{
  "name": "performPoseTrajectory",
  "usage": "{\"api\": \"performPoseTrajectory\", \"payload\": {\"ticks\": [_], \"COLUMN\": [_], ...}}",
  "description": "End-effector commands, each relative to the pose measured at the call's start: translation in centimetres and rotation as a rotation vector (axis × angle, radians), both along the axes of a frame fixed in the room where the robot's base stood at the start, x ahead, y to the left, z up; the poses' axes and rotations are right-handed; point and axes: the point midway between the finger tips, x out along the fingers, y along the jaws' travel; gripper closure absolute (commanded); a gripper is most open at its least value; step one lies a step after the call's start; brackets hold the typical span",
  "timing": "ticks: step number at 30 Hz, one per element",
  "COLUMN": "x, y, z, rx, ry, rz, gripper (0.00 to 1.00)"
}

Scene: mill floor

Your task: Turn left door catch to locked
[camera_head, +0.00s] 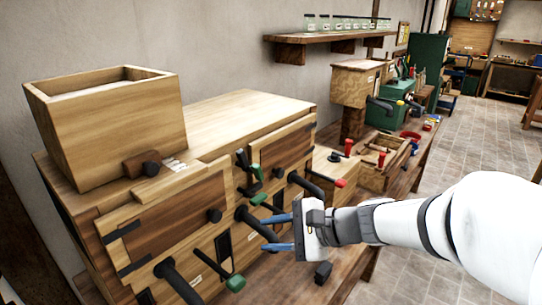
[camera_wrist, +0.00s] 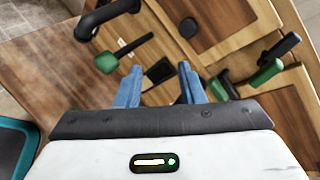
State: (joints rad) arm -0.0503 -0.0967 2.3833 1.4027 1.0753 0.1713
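The left door (camera_head: 175,225) is a dark wood panel with a black knob (camera_head: 214,215) on the front of the wooden cabinet. Near its right edge are short black catches with green grips, one low (camera_head: 258,198) and one higher (camera_head: 255,172); I cannot tell for certain which is the left door's catch. Green grips also show in the wrist view at the right (camera_wrist: 267,72). My gripper (camera_head: 268,233) is open and empty in front of the cabinet, right of the left door. In the wrist view its blue fingers (camera_wrist: 160,80) stand apart, with a dark slot beyond them.
A green-tipped lever (camera_head: 236,283) sits low on the cabinet front, by a thick black bar handle (camera_head: 180,282). Another black handle sticks out close to my fingers. A red-tipped lever (camera_head: 340,183) is farther right. An open wooden box (camera_head: 110,115) stands on top.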

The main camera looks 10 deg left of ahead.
Motion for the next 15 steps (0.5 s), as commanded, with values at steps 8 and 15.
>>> {"api": "performPoseTrajectory", "payload": {"ticks": [8,15], "x": [8.2,11.3], "y": [1.0,0.5], "z": [4.4,5.4], "rx": [0.426,0.568], "ry": [0.181,0.231], "rz": [-0.306,-0.417], "gripper": [0.65,0.65]}}
